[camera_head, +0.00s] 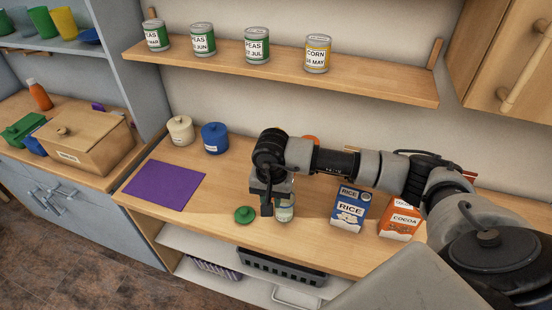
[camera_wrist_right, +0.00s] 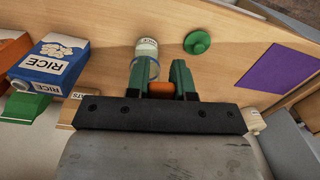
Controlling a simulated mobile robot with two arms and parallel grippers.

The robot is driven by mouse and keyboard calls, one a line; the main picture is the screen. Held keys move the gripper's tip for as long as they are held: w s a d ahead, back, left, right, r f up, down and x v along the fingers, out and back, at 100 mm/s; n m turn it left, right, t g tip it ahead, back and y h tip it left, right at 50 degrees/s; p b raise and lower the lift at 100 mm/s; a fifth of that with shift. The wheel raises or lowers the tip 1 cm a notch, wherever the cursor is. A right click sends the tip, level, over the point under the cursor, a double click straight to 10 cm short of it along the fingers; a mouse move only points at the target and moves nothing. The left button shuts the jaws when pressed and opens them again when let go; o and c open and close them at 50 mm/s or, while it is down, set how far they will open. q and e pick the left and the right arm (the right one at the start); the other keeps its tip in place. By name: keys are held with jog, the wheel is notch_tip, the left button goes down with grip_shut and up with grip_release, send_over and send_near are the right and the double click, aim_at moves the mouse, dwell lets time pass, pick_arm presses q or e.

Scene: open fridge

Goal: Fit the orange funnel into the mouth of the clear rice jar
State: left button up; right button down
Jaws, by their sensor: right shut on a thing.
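The clear rice jar (camera_head: 285,212) stands on the wooden counter, partly hidden by my right gripper (camera_head: 272,207). The jar also shows in the right wrist view (camera_wrist_right: 146,52), just beyond the fingertips. In that view my right gripper (camera_wrist_right: 163,72) is shut on the orange funnel (camera_wrist_right: 161,88), of which only a small orange part shows between the fingers. The gripper points down close by the jar. I cannot tell whether the funnel touches the jar's mouth. My left gripper is not in view.
A green lid (camera_head: 244,215) lies left of the jar. A rice box (camera_head: 350,208) and a cocoa box (camera_head: 399,220) stand to its right. A purple mat (camera_head: 164,185), a cream canister (camera_head: 180,130) and a blue canister (camera_head: 215,138) are further left. A shelf with cans hangs above.

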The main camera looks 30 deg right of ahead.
jog(key=shift+w+d+r+m+p, duration=0.2)
jog(key=shift+d+r+m+p, duration=0.2)
jog(key=shift+d+r+p, duration=0.15)
jog(key=shift+w+d+r+m+p, duration=0.2)
jog(key=shift+d+r+m+p, duration=0.2)
jog(key=shift+r+p, duration=0.15)
jog(key=shift+w+d, duration=0.15)
jog(key=shift+w+f, duration=0.2)
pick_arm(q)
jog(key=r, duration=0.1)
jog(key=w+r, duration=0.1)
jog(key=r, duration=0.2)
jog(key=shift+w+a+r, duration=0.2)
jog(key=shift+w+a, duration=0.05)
pick_arm(e)
jog(key=shift+f+b, duration=0.15)
jog(key=shift+b, duration=0.2)
pick_arm(q)
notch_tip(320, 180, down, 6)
jog(key=b, duration=0.5)
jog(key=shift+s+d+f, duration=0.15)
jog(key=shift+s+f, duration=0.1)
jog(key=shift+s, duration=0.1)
pick_arm(e)
notch_tip(320, 180, down, 6)
jog(key=shift+r, duration=0.2)
